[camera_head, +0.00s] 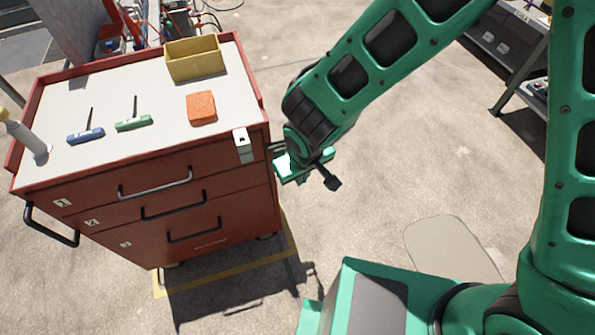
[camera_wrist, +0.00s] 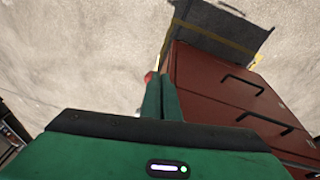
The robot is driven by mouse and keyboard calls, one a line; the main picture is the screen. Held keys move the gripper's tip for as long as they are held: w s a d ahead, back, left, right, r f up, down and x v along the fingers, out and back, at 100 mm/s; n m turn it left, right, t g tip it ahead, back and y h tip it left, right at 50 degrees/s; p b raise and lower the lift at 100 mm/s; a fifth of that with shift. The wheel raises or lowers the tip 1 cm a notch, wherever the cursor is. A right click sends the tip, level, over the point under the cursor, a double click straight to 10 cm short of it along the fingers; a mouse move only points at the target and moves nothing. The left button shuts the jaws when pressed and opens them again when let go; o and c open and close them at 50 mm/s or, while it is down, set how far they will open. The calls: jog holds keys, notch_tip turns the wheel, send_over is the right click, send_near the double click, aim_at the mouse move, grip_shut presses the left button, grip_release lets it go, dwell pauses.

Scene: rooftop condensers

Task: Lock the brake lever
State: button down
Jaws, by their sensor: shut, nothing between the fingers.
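The red tool cart (camera_head: 200,205) stands at the left of the head view, and its drawer front shows in the wrist view (camera_wrist: 215,95). A white plate with a dark slot (camera_head: 242,145) is at the cart's upper front right corner. My gripper (camera_head: 287,172) is just right of that corner, below the cart top. In the wrist view my gripper (camera_wrist: 161,80) has its green fingers together and empty. A small part with a red end (camera_wrist: 148,77) shows just beside the fingertips, partly hidden; it may be the brake lever. I cannot tell whether the fingers touch it.
On the cart top are a yellow bin (camera_head: 192,62), an orange block (camera_head: 201,108), a blue-handled tool (camera_head: 86,136), a green-handled tool (camera_head: 134,123) and a white bottle (camera_head: 24,136). A shelf rack (camera_head: 520,45) stands at upper right. Concrete floor right of the cart is mostly clear.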

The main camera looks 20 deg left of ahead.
jog(key=shift+s+d+f, duration=0.35)
jog(key=shift+d+f, duration=0.2)
jog(key=shift+d, duration=0.05)
notch_tip(320, 180, up, 5)
jog(key=a, duration=0.2)
jog(key=s+d+r, duration=0.2)
jog(key=s+d, duration=0.3)
jog(key=s, duration=0.2)
jog(key=shift+s+r, duration=0.35)
jog(key=shift+s, duration=0.05)
